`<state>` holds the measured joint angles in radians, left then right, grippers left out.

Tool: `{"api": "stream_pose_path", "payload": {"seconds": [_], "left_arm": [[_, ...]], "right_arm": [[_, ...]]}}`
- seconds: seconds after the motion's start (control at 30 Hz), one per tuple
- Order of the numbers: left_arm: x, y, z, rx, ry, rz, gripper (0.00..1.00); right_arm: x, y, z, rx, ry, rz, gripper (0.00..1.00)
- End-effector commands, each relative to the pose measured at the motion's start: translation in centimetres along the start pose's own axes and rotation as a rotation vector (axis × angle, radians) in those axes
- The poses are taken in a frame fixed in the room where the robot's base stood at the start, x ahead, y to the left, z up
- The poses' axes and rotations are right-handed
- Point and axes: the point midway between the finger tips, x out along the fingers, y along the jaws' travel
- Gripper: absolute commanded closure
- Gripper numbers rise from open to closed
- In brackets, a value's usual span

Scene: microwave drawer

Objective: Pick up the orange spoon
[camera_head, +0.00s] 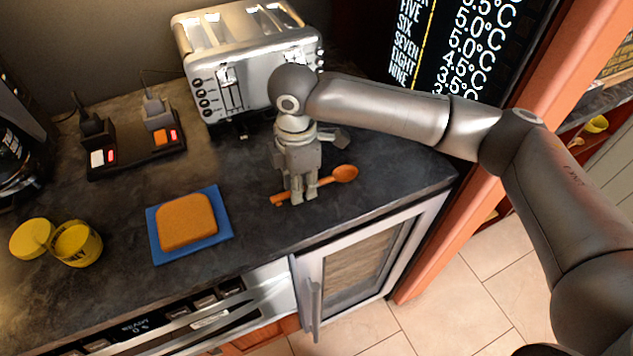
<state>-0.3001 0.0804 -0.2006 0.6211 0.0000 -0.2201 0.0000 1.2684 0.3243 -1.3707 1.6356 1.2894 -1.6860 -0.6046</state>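The orange spoon (343,174) lies on the dark countertop, its bowl to the right and its handle running left. My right gripper (303,198) points down over the middle of the handle. Its fingertips are at the handle and hide part of it; the handle's end shows to their left. The two fingers look close together, but whether they are closed on the handle cannot be made out. My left gripper is not in view.
A silver toaster (245,60) stands behind my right gripper. A blue board (160,250) with a bread slice (187,222) lies to the left. A yellow container (78,245) and a power strip (135,148) are farther left. The counter's front edge is near the spoon.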

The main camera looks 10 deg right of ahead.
Motion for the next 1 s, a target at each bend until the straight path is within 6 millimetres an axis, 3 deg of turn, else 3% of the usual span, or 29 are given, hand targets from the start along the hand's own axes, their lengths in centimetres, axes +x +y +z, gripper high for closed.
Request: {"api": "stream_pose_path", "payload": {"seconds": [0.13,0.57,0.77,1.0], "left_arm": [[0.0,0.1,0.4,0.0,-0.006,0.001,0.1],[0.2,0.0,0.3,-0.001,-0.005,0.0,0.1],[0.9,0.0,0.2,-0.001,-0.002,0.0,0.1],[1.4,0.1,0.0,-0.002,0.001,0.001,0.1]], "right_arm": [[0.0,0.0,0.0,0.0,0.0,0.0,1.0],[-0.5,0.0,0.0,0.0,0.001,0.001,1.0],[-2.8,0.1,-0.1,0.001,0.002,0.005,1.0],[-7.6,-2.2,-3.2,-0.008,0.002,0.005,1.0]]}}
